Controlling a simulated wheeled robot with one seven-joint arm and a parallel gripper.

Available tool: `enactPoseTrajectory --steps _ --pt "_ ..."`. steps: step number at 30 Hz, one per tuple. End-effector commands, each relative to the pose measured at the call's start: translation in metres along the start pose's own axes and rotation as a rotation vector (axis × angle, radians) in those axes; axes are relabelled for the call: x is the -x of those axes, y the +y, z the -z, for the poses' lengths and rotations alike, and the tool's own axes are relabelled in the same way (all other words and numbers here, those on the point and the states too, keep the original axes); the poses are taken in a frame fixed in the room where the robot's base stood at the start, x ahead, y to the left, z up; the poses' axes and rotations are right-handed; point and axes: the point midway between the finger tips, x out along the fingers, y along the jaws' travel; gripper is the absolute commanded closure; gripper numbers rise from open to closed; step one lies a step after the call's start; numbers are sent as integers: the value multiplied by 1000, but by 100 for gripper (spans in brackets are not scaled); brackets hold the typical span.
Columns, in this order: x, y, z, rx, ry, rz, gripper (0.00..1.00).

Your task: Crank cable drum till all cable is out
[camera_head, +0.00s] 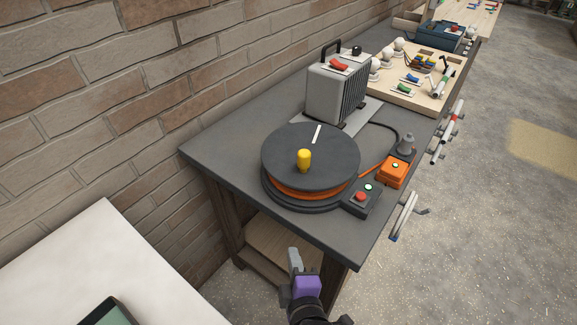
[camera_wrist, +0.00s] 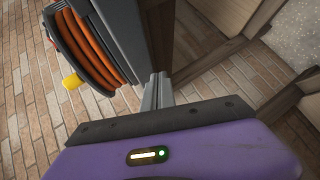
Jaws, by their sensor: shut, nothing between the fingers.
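The cable drum (camera_head: 330,157) lies flat on the dark grey workbench. It has a dark round top with a white mark and a yellow crank knob (camera_head: 304,160) standing near its front. Orange cable (camera_head: 300,192) shows wound under the top disc. In the wrist view the drum's orange cable (camera_wrist: 88,45) is at upper left, with the yellow knob (camera_wrist: 72,81) beside it. My gripper (camera_head: 294,258) is in front of and below the bench's front edge, apart from the drum. Its fingers (camera_wrist: 160,90) are shut together and empty.
An orange box (camera_head: 393,172) and a control box with red and green buttons (camera_head: 361,197) sit right of the drum. A grey finned unit (camera_head: 337,92) stands behind it. Handles (camera_head: 405,215) jut from the bench's right side. A white table (camera_head: 100,262) is at lower left.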

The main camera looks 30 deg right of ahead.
Motion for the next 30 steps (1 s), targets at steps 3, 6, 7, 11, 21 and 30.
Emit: enactPoseTrajectory --steps 3,6,7,11,21,30 --pt "-17 43 36 77 -86 -124 100" --pt "-20 79 60 118 -171 -221 100" --pt "-19 89 66 124 -194 -248 100" --pt "-11 123 88 138 -283 -337 100" --pt "-11 151 96 138 -350 -394 100" --pt "-58 174 78 138 -351 -392 100"
